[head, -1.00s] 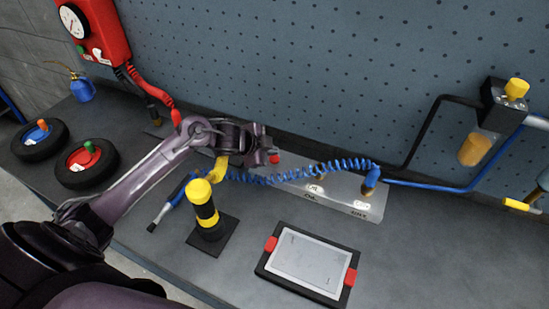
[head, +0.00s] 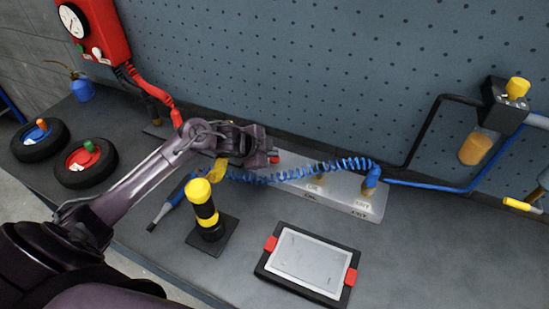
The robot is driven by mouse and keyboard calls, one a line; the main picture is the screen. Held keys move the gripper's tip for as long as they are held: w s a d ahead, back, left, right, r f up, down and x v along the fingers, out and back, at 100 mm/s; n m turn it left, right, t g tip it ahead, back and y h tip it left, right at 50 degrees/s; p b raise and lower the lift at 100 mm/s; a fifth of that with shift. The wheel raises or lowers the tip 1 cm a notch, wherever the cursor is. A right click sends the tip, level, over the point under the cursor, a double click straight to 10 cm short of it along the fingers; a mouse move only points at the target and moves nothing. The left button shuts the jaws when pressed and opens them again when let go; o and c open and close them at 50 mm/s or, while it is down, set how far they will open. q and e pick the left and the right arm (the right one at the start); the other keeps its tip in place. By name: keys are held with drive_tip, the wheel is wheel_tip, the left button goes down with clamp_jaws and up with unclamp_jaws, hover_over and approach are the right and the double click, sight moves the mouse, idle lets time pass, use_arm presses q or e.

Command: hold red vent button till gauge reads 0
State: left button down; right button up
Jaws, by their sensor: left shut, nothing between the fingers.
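My left arm comes in from the left, and my left gripper (head: 262,155) is shut and empty over the left end of the silver block (head: 350,198). A small red piece (head: 273,156) shows right at the fingertips. It looks like the red button, but I cannot tell whether the fingers press it or are only beside it. A round white gauge (head: 71,21) with a dark needle is on the red box (head: 103,35) at the upper left. Its figures are too small to read. My right gripper is not in view.
A coiled blue hose (head: 300,173) runs across the block. A yellow-black post (head: 205,210) stands in front of the arm. A framed tablet (head: 307,262) lies at the front. Two black wheels (head: 40,140) lie at the left. The bench's right front is clear.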

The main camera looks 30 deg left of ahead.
sight(271, 159)
use_arm(q)
drive_tip(key=shift+f+b, duration=0.35)
drive_tip(key=shift+f, duration=0.25)
idle(0.6)
idle(0.6)
idle(1.7)
idle(1.5)
drive_tip(key=shift+r+p, duration=1.05)
wheel_tip(271, 159, up, 5)
drive_tip(key=p, duration=0.5)
idle(1.2)
